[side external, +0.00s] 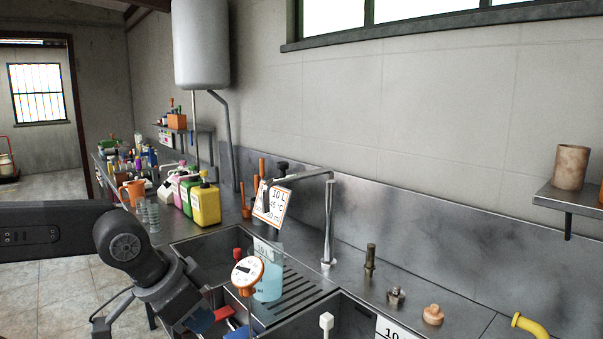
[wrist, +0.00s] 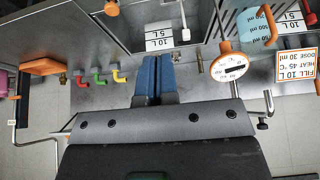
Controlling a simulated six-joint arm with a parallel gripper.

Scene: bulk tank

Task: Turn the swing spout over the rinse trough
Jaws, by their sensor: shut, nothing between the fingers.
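The chrome swing spout (side external: 328,220) stands upright on the counter behind the basins in the side view. Its horizontal arm reaches left, with its end beside the dosing card (side external: 272,203) and above the left basin (side external: 200,247). A second basin (side external: 355,315) lies to the right, partly cut off by the frame. I cannot tell which is the rinse trough. My gripper (wrist: 152,60) is shut and empty, its blue fingers together in the wrist view. It is at the front of the basins, lower and left of the spout, apart from it. Its fingertips are unclear in the side view.
A jug of blue liquid (side external: 267,280) stands on the ribbed drainer, with an orange dial thermometer (side external: 247,272) in front. Yellow (side external: 206,204) and green canisters stand left. Counter right of the spout carries small fittings (side external: 396,296).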

